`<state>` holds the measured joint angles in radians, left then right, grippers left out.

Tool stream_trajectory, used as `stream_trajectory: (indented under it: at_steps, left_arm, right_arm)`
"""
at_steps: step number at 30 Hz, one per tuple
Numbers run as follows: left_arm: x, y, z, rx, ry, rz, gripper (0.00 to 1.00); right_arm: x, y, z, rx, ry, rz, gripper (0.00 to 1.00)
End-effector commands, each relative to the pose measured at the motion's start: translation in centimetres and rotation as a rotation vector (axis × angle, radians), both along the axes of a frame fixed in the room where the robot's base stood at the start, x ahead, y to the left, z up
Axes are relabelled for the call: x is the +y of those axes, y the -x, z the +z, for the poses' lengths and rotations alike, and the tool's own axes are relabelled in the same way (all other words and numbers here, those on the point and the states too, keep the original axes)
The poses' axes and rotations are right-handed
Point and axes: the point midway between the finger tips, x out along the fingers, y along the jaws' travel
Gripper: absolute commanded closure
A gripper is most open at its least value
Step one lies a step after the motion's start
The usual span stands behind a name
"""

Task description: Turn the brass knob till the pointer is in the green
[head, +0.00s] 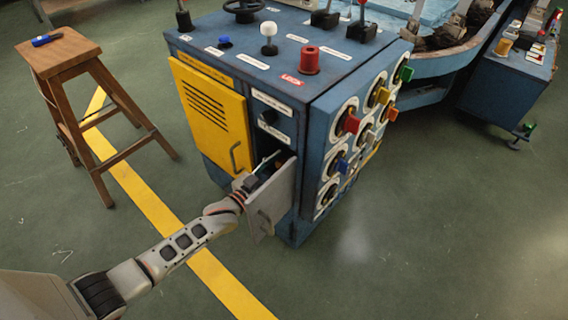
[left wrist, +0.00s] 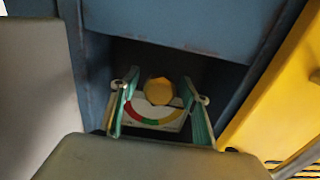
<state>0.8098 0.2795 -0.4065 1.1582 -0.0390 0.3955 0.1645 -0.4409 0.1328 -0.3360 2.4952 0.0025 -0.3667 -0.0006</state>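The brass knob (left wrist: 158,91) sits inside a dark open compartment in the blue cabinet, seen in the left wrist view. Below it is a pale dial plate (left wrist: 172,118) with a coloured arc, red at the left and green near the bottom. My left gripper (left wrist: 160,100) is open, with one teal-padded finger on each side of the knob and a gap visible on both sides. My right gripper is not in view.
The compartment's grey door (head: 272,205) stands open beside my left wrist; it also fills the left of the wrist view (left wrist: 38,100). A yellow door (head: 212,112) is on the blue cabinet (head: 310,215). A wooden stool (head: 60,52) stands left. The floor at right is clear.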

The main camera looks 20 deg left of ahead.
Motion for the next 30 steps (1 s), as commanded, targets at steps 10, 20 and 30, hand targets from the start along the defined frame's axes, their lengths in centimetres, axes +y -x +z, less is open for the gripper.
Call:
stream_trajectory:
  at_steps: [10, 20, 30]
  left_arm:
    - [0.0, 0.03, -0.03, -0.001, -0.004, 0.0, 0.93]
    - [-0.03, 0.05, -0.05, -0.037, -0.106, 0.0, 0.93]
    - [0.04, 0.05, -0.1, -0.136, -0.378, 0.001, 0.93]
  right_arm:
    - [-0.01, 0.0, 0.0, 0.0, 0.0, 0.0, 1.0]
    - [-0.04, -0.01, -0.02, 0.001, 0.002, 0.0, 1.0]
    - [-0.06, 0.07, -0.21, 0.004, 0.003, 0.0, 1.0]
